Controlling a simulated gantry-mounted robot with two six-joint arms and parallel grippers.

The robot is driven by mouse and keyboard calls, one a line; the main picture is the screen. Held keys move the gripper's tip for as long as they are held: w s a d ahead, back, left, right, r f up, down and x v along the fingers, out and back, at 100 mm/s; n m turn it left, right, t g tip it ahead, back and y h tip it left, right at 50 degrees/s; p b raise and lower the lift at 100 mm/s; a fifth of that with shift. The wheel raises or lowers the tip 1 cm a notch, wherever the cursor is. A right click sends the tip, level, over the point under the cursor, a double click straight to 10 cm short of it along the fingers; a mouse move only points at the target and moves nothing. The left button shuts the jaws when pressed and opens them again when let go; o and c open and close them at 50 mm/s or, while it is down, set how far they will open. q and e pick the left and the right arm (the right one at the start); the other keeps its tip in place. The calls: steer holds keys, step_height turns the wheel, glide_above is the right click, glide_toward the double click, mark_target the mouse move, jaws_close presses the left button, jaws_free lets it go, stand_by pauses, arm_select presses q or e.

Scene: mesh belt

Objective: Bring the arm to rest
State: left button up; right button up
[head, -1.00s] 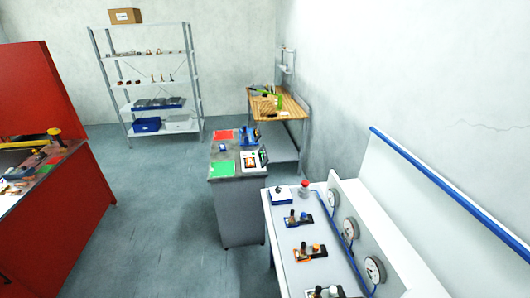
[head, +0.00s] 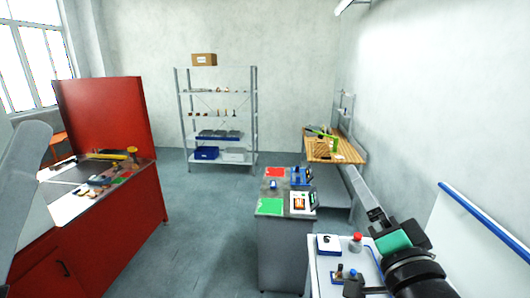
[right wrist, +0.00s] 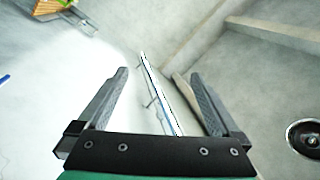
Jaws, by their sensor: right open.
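My right gripper (head: 364,190) reaches up from the lower right of the head view, above the white bench with the gauges. In the right wrist view my right gripper (right wrist: 160,80) has its two grey fingers wide apart with nothing between them. Beyond the fingers there are pale wall surfaces and a thin rail, out of focus. A grey arm link of mine crosses the left edge of the head view. My left gripper is not in view.
A white bench (head: 318,287) with a red knob (head: 356,240) lies beneath the right arm. A grey cabinet (head: 283,250), a wooden table (head: 335,150), metal shelves (head: 217,122) and a red workbench (head: 135,215) stand around. The floor (head: 210,230) between is clear.

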steer(key=s+r+n+t, duration=0.3)
steer(key=s+r+n, duration=0.2)
steer(key=s, duration=0.5)
steer(key=s+r+n+t+y, duration=0.1)
steer(key=s+r+n+t, duration=0.2)
steer(key=s+r, duration=0.6)
steer(key=shift+s+r+n+t, duration=0.4)
steer(key=shift+r+n, duration=0.25)
steer(key=shift+n, duration=0.65)
